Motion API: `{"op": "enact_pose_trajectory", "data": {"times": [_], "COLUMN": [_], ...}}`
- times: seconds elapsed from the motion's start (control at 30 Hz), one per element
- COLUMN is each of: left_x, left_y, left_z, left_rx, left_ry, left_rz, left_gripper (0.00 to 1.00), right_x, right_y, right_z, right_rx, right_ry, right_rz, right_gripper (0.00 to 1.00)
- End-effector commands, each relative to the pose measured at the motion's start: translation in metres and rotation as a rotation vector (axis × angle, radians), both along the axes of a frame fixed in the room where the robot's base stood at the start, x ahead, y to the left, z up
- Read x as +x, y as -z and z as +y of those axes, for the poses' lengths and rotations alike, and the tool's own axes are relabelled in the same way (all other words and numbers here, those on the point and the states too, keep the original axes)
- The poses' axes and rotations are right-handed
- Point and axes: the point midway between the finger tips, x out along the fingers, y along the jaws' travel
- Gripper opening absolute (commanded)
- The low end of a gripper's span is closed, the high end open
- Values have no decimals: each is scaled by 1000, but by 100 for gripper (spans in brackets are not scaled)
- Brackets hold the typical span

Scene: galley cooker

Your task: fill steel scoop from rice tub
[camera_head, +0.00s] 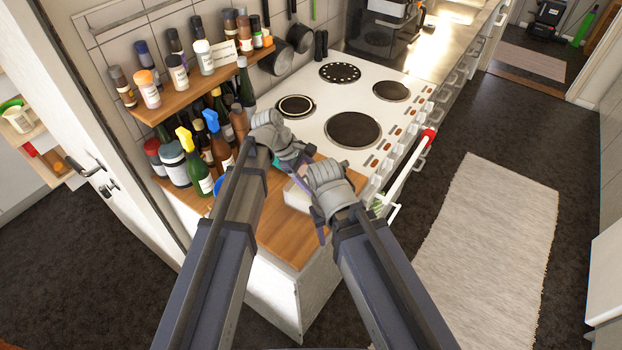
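A white box-like container (296,197) stands on the wooden counter beside the cooker, largely covered by my arms; I cannot tell whether it is the rice tub, and no rice shows. I cannot make out the steel scoop. My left gripper (301,160) is above the counter at the container's far side. My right gripper (321,225) points down at the container's right side. The arms and wrists hide most of both grippers, so I cannot see whether they are open or hold anything. A small teal patch (277,163) shows beside the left gripper.
The white cooker (310,117) with dark hotplates lies beyond, with a red-ended white rail (408,166) along its front. Bottles crowd the counter's left side, including a yellow-topped green one (197,170). A wooden shelf (205,85) of bottles hangs above. The front counter (285,240) is bare.

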Motion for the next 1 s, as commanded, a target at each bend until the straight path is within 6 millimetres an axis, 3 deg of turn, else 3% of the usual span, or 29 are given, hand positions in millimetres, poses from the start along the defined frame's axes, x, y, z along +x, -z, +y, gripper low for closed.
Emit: {"op": "enact_pose_trajectory", "data": {"times": [1.0], "left_x": [-1], "left_y": [-38], "left_z": [-12], "left_rx": [206], "left_ry": [1], "left_rz": [-18], "left_gripper": [6], "right_x": [0], "right_y": [-55], "right_z": [0], "right_rx": [0], "right_ry": [-1], "right_rz": [0], "right_gripper": [50]}}
